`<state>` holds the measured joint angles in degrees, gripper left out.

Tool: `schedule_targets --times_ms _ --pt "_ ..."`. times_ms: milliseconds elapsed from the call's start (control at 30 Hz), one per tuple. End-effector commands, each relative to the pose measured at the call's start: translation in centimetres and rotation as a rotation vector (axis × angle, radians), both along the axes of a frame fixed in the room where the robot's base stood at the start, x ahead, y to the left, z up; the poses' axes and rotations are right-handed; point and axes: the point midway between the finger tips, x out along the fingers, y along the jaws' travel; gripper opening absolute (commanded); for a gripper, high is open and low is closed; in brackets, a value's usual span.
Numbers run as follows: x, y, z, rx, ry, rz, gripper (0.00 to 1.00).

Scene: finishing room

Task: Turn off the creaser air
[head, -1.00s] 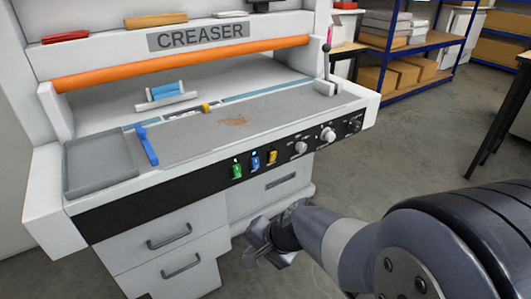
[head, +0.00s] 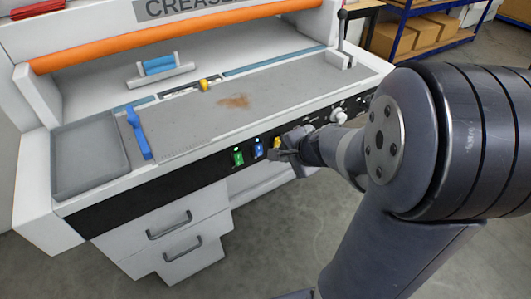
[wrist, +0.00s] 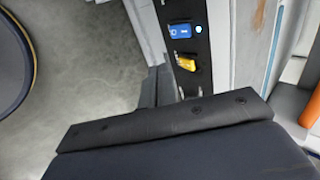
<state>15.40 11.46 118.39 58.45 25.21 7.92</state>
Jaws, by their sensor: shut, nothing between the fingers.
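The creaser (head: 180,110) is a white machine with a black control panel (head: 140,190) along its front. A green switch (head: 238,157), a blue switch (head: 259,150) and a yellow switch (head: 277,142) sit in a row on it. Lights glow above the green and blue switches. The wrist view shows the blue switch (wrist: 180,31) with a lit lamp beside it, and the yellow switch (wrist: 186,62) with no lit lamp seen. Their labels are too small to read. My gripper (head: 278,155) is shut and empty, in front of the panel near the yellow switch; contact cannot be told. Its fingers (wrist: 158,86) show in the wrist view.
White knobs (head: 338,116) lie farther right on the panel, partly behind my arm. A grey tray (head: 88,160) and a blue clamp-like piece (head: 139,134) are on the left of the bed. Drawers with handles (head: 170,225) are below. Shelves with boxes (head: 395,40) stand behind at right.

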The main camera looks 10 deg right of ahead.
Motion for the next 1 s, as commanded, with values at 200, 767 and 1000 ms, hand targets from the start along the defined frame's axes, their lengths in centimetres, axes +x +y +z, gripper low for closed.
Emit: schedule_targets --times_ms 200,767,1000 --pt "2.0 0.8 -2.9 0.001 0.003 0.003 0.0" --pt "8.6 2.8 -7.6 0.0 0.003 0.002 0.0" --pt "9.6 3.2 -7.8 -0.001 0.002 0.001 0.0"
